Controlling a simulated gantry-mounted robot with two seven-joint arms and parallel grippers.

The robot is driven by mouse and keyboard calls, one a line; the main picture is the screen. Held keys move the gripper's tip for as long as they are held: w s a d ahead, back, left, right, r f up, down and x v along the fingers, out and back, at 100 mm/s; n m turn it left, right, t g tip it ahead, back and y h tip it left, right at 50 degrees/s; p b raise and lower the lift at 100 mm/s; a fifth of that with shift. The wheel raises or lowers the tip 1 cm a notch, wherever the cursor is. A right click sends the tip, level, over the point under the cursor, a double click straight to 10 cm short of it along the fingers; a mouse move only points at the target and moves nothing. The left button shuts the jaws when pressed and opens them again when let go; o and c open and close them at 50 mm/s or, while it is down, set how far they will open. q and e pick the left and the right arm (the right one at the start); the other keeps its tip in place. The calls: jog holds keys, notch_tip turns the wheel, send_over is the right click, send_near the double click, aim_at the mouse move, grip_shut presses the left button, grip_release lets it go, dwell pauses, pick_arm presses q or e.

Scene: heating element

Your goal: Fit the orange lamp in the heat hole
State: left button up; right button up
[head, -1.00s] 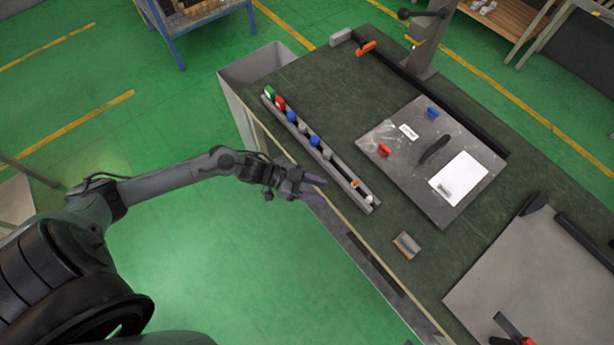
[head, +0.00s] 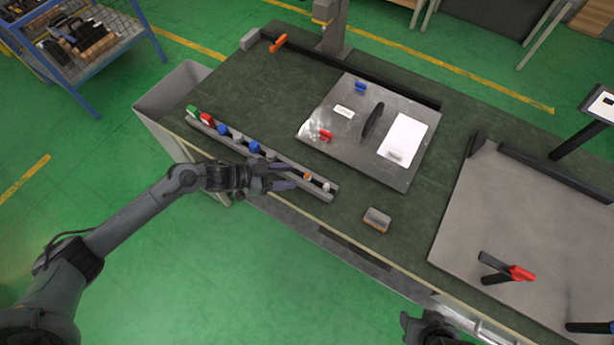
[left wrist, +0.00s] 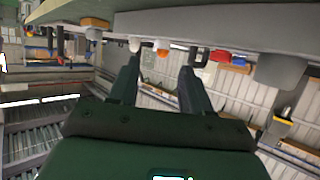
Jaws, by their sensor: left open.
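The orange lamp (head: 307,177) is small and sits near the right end of a grey rail (head: 325,194), beside a white lamp (head: 326,186). My left gripper (head: 290,176) is open and empty at the rail's front side, just left of the orange lamp. In the left wrist view, the orange lamp (left wrist: 163,51) and white lamp (left wrist: 134,44) show beyond the open fingers (left wrist: 158,72). A grey plate (head: 375,171) on the bench carries red and blue pieces; I cannot make out the heat hole. My right gripper (head: 430,328) is partly in view at the bottom edge.
Green, red and blue lamps (head: 206,119) stand further left on the rail. A small block (head: 376,219) lies right of the rail. A grey board (head: 540,235) with a red-handled tool (head: 508,270) covers the right side of the bench.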

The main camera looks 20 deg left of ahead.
aim_at(299, 180)
pick_arm(q)
jog(key=x, duration=0.5)
jog(key=shift+w+a, duration=0.15)
grip_shut()
